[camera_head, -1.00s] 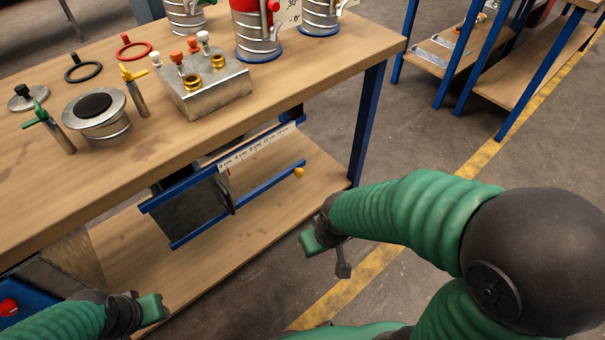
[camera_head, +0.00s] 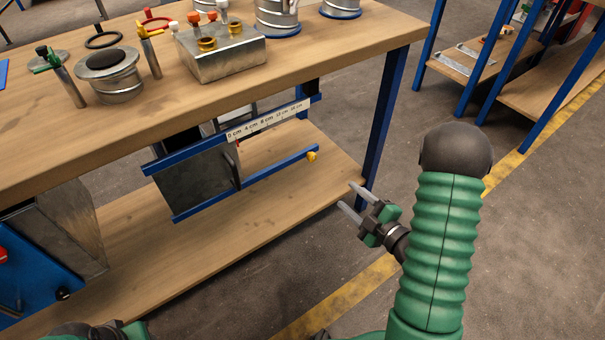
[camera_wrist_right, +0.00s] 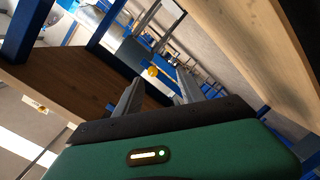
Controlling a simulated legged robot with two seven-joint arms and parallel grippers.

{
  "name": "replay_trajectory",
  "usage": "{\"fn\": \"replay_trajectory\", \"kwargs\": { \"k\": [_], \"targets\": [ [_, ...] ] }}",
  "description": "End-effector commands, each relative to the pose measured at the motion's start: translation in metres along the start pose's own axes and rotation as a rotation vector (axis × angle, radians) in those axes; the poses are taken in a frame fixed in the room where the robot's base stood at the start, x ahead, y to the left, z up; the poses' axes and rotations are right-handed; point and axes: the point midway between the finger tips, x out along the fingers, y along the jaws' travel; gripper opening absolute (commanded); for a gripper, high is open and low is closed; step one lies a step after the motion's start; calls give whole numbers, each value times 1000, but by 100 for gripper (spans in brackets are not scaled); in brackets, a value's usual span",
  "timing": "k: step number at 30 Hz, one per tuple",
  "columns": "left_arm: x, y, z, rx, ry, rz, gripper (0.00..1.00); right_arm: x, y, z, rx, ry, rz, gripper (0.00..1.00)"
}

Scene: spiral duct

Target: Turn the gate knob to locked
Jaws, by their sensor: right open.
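A small yellow knob (camera_head: 312,156) sits at the right end of the lower blue rail of a slide gate (camera_head: 195,184) below the workbench top. The gate has a grey metal plate between two blue rails and a centimetre scale on the upper rail. My right gripper (camera_head: 352,200) is open and empty, its fingers pointing left, to the right of and below the knob and apart from it. In the right wrist view the knob (camera_wrist_right: 153,71) shows beyond and between the two fingers (camera_wrist_right: 158,84). My left gripper (camera_head: 100,331) is cut off at the bottom left; its fingers are hidden.
The wooden bench top (camera_head: 110,130) overhangs the gate, and a blue bench leg (camera_head: 381,118) stands right of the knob. A lower wooden shelf (camera_head: 240,219) lies below. A blue panel (camera_head: 35,275) is at the lower left.

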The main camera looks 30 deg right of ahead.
Motion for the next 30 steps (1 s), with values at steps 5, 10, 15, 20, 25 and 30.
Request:
{"fn": "replay_trajectory", "kwargs": {
  "k": [5, 10, 15, 20, 25, 30],
  "targets": [
    [8, 0, 2, 0, 1, 0, 36, -22, 9, -2, -33, 85, 109, 47],
    [12, 0, 3, 0, 1, 0, 36, -1, 12, -6, -40, 97, 114, 47],
    [23, 0, 5, 0, 1, 0, 36, 42, 16, -10, -39, 98, 115, 47],
    [34, 0, 8, 0, 1, 0, 36, 84, 20, -13, -39, 97, 115, 47],
    [44, 0, 10, 0, 0, 0, 36, 122, 25, -17, -37, 96, 116, 47],
    [48, 0, 11, 0, 0, 0, 36, 141, 29, -20, -36, 94, 115, 47]
  ]
}}
